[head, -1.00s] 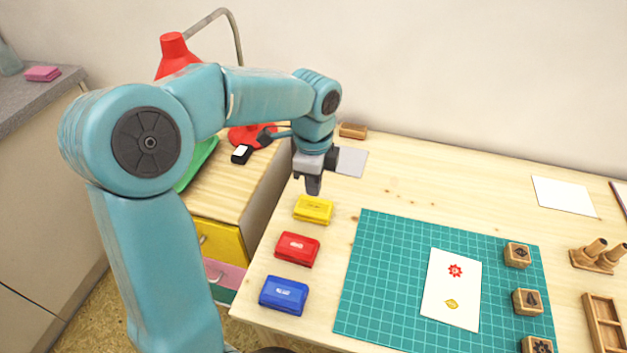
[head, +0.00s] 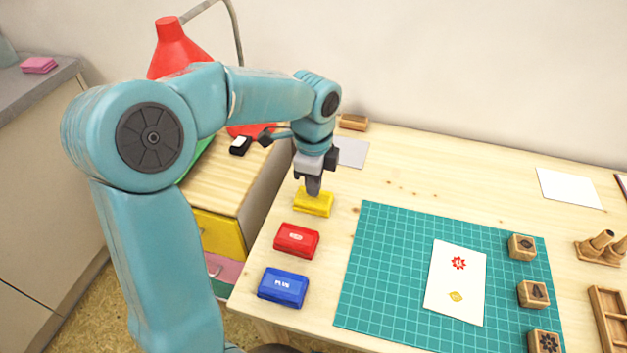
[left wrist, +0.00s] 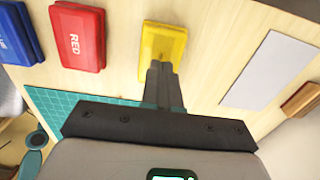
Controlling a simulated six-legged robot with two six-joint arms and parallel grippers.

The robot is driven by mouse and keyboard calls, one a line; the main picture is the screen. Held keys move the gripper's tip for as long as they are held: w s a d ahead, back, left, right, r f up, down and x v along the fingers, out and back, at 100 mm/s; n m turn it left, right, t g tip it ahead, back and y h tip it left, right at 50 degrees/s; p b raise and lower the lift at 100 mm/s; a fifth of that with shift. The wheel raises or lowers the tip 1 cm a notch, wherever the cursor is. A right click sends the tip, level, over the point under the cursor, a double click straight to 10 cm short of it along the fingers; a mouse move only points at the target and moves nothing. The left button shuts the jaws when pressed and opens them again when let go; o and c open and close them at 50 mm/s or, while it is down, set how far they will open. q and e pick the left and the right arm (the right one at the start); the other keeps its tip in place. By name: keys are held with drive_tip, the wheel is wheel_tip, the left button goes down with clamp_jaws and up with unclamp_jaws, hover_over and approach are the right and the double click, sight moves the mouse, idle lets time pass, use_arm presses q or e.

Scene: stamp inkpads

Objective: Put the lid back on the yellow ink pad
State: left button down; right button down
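The yellow ink pad (head: 313,203) lies near the table's left edge, beyond the red one. Its top looks yellow and covered like the other pads, and no separate lid shows beside it. My left gripper (head: 313,190) points down with its fingertips at the pad's top. Its fingers look close together, with nothing visible between them. In the left wrist view the gripper (left wrist: 159,68) overlaps the near part of the yellow pad (left wrist: 163,38); whether it touches is hard to tell. My right gripper is not in view.
The red pad (head: 297,240) and blue pad (head: 283,288) lie in a row nearer me. A green cutting mat (head: 390,270) with a stamped card (head: 455,285) is to the right. A grey sheet (head: 352,153) and wooden block (head: 353,122) lie behind the gripper.

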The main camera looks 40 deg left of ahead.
use_arm(q)
drive_tip(key=shift+f+b, duration=0.55)
drive_tip(key=shift+f, duration=0.3)
wheel_tip(320, 180, up, 7)
drive_tip(key=p, duration=0.6)
drive_tip(key=shift+p, duration=0.35)
idle(0.6)
